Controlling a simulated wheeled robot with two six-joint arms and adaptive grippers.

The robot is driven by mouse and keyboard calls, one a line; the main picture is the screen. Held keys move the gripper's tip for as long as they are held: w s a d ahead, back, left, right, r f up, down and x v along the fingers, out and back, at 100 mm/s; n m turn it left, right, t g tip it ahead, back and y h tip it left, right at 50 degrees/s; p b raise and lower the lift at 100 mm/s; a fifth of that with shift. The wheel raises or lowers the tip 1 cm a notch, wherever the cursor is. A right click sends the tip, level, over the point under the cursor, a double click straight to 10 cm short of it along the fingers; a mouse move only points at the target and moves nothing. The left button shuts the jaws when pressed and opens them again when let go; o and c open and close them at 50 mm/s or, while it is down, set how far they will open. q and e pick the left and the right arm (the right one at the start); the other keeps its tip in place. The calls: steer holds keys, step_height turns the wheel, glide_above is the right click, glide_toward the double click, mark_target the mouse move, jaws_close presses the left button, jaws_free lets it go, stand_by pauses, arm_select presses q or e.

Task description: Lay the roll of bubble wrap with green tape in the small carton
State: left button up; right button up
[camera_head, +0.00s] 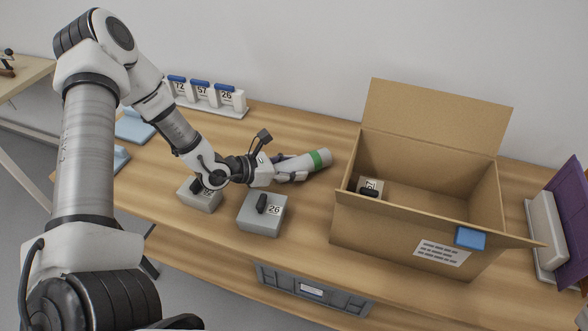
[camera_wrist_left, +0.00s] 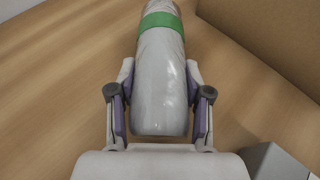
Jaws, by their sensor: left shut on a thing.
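The roll of bubble wrap (camera_head: 303,163) is whitish with a green tape band near its far end. My left gripper (camera_head: 290,172) is shut on the roll near its near end. In the left wrist view the roll (camera_wrist_left: 160,90) lies between the two fingers of my left gripper (camera_wrist_left: 160,105), pointing away. I cannot tell whether the roll touches the table. The carton (camera_head: 419,217) stands open to the right of the roll, flaps spread. A grey block with a number label (camera_head: 370,187) is inside it at the left. My right gripper is not in view.
Number cards (camera_head: 203,95) stand at the back left. A purple panel (camera_head: 569,225) stands at the far right. A grey bin (camera_head: 311,290) sits below.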

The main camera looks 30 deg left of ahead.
arm_select(q)
steer(key=shift+s+f, duration=0.1)
steer(key=shift+f, duration=0.05)
steer(key=o, duration=1)
steer(key=shift+o, duration=0.2)
